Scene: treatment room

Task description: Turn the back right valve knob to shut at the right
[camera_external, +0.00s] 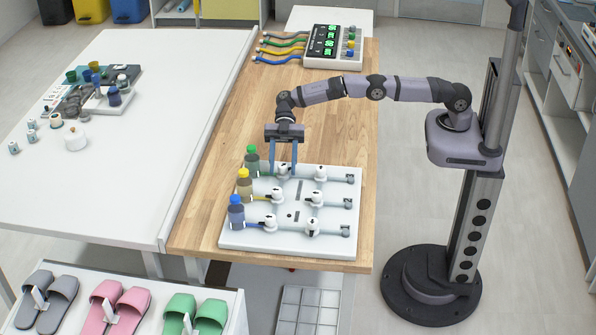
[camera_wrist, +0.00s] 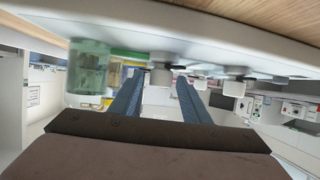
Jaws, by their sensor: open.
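The white valve board (camera_external: 232,240) lies on the wooden table, with three rows of two white knobs. The back right valve knob (camera_external: 320,172) stands in the row of the green-capped bottle (camera_external: 252,158), a little right of my gripper, with nothing touching it. My gripper (camera_external: 283,170) is open and points down at the back left knob (camera_external: 282,169), one finger to each side in the picture; contact cannot be told. In the wrist view a white knob (camera_wrist: 160,76) shows between the fingers, and another knob (camera_wrist: 236,86) lies to their right.
Yellow-capped (camera_external: 244,184) and blue-capped (camera_external: 236,212) bottles stand at the board's left edge. A box with green displays and coloured cables (camera_external: 335,45) sits at the table's back. Bare wood (camera_external: 345,125) lies behind the board.

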